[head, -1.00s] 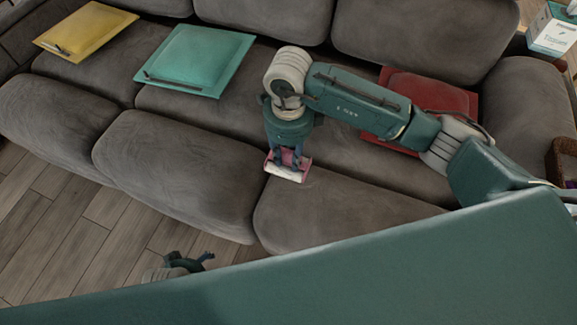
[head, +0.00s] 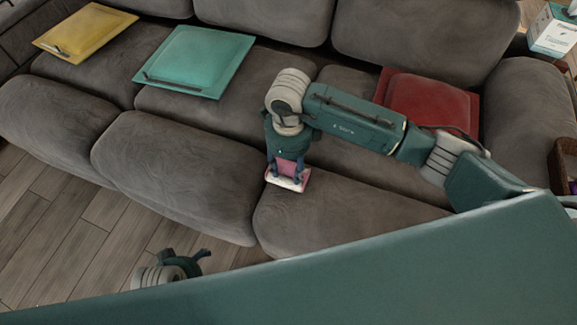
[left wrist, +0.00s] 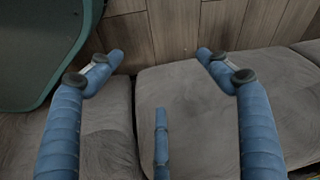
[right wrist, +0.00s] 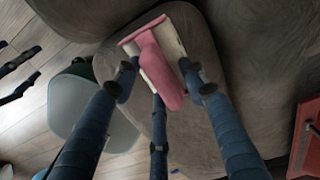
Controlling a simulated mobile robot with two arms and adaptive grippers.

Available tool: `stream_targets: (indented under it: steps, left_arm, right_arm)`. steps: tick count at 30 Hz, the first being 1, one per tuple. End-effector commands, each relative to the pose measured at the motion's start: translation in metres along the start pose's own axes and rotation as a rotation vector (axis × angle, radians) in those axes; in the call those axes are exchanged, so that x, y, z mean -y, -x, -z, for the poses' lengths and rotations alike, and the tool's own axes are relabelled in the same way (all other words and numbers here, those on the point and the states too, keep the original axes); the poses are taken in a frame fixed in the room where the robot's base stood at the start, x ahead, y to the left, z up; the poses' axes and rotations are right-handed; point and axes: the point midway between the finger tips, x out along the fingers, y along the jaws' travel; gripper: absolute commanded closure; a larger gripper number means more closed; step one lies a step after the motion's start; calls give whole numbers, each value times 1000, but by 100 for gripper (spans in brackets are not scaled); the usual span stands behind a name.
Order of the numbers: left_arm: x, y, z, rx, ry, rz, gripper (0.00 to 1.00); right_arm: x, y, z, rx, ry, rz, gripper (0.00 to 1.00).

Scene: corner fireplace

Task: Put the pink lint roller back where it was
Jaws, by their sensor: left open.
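The pink lint roller (head: 287,181) has a white roller head and hangs in my right gripper (head: 286,168), just over the front edge of the sofa seat. In the right wrist view the lint roller (right wrist: 158,62) has its pink handle between the fingers of my right gripper (right wrist: 158,72), which is shut on it. I cannot tell whether its head touches the seat. My left gripper (head: 190,262) is low in front of the sofa, partly behind my own green body. In the left wrist view my left gripper (left wrist: 160,58) is open and empty.
The grey sofa (head: 170,170) fills most of the head view. A tissue box (head: 553,30) stands at top right. Wood floor (head: 60,235) is clear at left.

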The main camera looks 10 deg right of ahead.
Motion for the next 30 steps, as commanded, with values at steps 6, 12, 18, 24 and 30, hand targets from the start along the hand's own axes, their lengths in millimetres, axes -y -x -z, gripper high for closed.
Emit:
stream_targets:
  steps: [6, 12, 18, 24, 30]
  left_arm:
    - [0, 0, 0, 0, 0, 0, 22]
    - [0, -6, -1, 0, 0, 0, 22]
    - [0, -26, -12, 17, -2, -1, 22]
    - [-2, -43, -22, 27, -4, -3, 22]
    - [-2, -52, -28, 32, -5, -4, 22]
  right_arm:
    - [0, 0, 0, 0, 0, 0, 55]
    - [1, 8, -1, 2, 0, 2, 55]
    - [2, 50, -1, 4, 1, 4, 55]
    - [1, 92, -1, 3, 0, 3, 55]
    - [1, 117, 0, 1, -1, 2, 55]
